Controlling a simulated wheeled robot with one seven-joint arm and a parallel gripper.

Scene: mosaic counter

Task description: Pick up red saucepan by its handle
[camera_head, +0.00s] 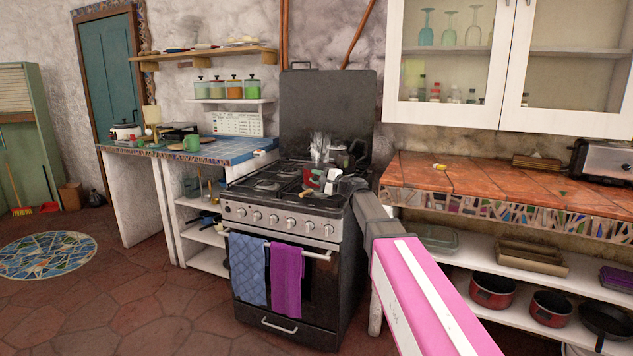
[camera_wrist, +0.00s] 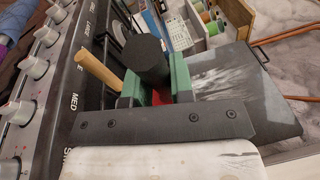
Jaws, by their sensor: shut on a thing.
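The red saucepan (camera_head: 312,178) is at the stove top in the head view, largely hidden by my gripper (camera_head: 328,184). In the wrist view my gripper (camera_wrist: 156,82) has its green fingers closed around a thick black handle (camera_wrist: 147,54). A small patch of red shows between the fingers below the handle. Most of the pan body is hidden, and I cannot tell whether it still touches the stove. A light wooden rod (camera_wrist: 96,68) sticks out beside the left finger in the wrist view.
The stove (camera_head: 280,210) has a raised dark lid (camera_head: 325,105) behind it and towels on its front. A tiled counter (camera_head: 480,180) stands at right, with two red pots (camera_head: 493,290) on the shelf below. A blue-topped counter (camera_head: 225,150) stands at left.

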